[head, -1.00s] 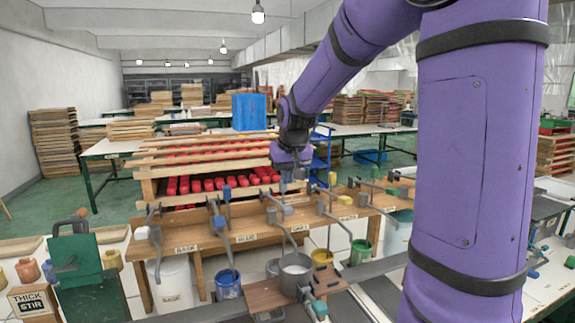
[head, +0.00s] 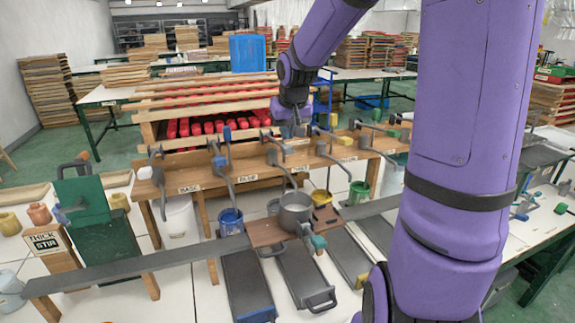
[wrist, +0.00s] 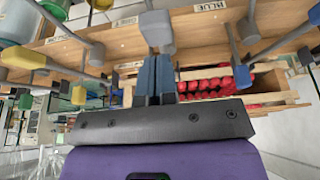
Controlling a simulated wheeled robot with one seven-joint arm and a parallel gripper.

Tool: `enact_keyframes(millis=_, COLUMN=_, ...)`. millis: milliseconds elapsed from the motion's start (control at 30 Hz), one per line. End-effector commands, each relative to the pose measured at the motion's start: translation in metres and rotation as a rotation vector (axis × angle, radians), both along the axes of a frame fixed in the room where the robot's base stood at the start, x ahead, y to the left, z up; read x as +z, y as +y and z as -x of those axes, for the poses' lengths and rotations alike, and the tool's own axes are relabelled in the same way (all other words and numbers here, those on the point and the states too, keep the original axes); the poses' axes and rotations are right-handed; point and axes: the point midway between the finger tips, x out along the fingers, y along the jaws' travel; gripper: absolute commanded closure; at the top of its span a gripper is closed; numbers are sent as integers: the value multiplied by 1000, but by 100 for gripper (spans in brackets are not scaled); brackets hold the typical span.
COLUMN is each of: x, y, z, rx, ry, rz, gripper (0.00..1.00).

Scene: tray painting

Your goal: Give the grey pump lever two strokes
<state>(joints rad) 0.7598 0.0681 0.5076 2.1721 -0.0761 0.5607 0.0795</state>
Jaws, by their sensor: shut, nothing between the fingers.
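The grey pump (head: 272,158) stands on the wooden shelf, between the blue pump (head: 219,160) and the yellow one. Its curved spout runs down over a grey pot (head: 295,208) on a brown stand. My gripper (head: 291,132) is shut and empty over the grey pump's lever end. In the wrist view its blue-grey fingers (wrist: 155,72) are together, tips close to a grey block (wrist: 157,30) on the lever. I cannot tell whether they touch it. The finger tips are small and unclear in the head view.
Other pumps with coloured knobs stand along the shelf on both sides, close by. A blue pot (head: 230,222) and a yellow pot (head: 325,198) stand below. A rack with red rollers (head: 205,128) is behind. A green board (head: 85,200) stands at left.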

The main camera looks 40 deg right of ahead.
Motion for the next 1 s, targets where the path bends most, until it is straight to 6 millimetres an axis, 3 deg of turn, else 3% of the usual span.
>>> enact_keyframes(millis=1000, x=-62, y=1, z=0, rx=2, ry=3, rz=0, gripper=100)
